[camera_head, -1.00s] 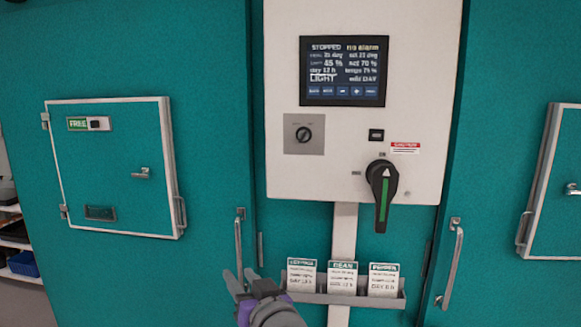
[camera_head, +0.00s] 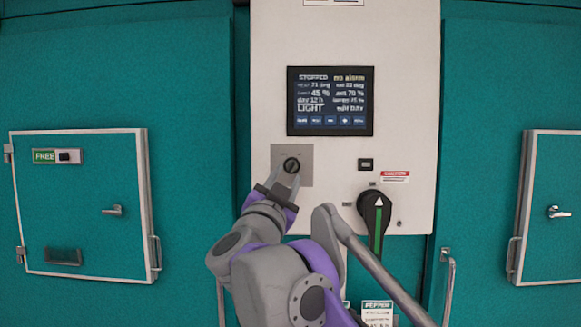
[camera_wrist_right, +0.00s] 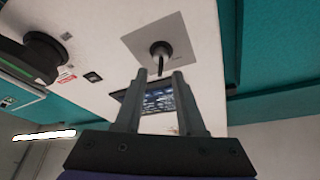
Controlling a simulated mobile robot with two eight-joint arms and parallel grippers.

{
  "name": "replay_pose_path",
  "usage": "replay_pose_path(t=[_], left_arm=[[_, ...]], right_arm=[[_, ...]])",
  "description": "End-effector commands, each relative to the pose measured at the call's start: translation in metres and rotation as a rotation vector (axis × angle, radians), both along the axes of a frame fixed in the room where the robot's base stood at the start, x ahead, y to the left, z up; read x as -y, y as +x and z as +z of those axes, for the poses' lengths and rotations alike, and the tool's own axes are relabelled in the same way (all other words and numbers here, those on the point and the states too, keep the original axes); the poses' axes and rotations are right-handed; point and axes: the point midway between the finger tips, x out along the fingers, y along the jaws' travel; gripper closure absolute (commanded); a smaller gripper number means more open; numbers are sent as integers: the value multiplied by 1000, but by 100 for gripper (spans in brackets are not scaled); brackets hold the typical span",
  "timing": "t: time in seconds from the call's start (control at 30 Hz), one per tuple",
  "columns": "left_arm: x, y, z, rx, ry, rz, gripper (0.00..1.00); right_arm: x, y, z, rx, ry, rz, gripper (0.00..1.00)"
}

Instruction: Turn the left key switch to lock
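The key switch (camera_head: 291,165) is a round black switch on a square grey plate (camera_head: 305,178), below the screen and at the left of the white control panel (camera_head: 412,115). In the right wrist view the switch (camera_wrist_right: 160,48) has a thin dark key pointing down from it. My right gripper (camera_head: 281,181) is just in front of and below the switch. In the wrist view its two fingers (camera_wrist_right: 160,77) stand apart, with the key's end between or just beyond the tips. I cannot tell whether they touch it. The plate's small labels are unreadable. My left gripper is not in view.
A large black rotary handle with a green stripe (camera_head: 375,212) is right of the switch. The screen (camera_head: 331,101) above reads STOPPED. A small door (camera_head: 85,215) marked FREE (camera_head: 44,156) is at left. A card (camera_head: 377,313) shows below; my arm hides the tray's left.

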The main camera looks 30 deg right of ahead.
Motion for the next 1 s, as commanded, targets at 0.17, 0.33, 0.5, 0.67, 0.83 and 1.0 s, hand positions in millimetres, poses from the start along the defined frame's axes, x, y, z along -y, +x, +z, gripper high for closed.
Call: replay_pose_path(t=[0.17,0.33,0.5,0.67,0.83,1.0], left_arm=[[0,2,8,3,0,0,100],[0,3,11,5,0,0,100],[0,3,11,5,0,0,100],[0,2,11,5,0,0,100],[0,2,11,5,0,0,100],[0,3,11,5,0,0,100]], right_arm=[[21,21,12,1,0,-2,62],[30,32,16,1,0,0,62],[32,35,17,0,1,2,62],[32,35,16,0,0,2,62],[32,34,16,0,1,2,90],[32,34,16,0,1,2,100]])
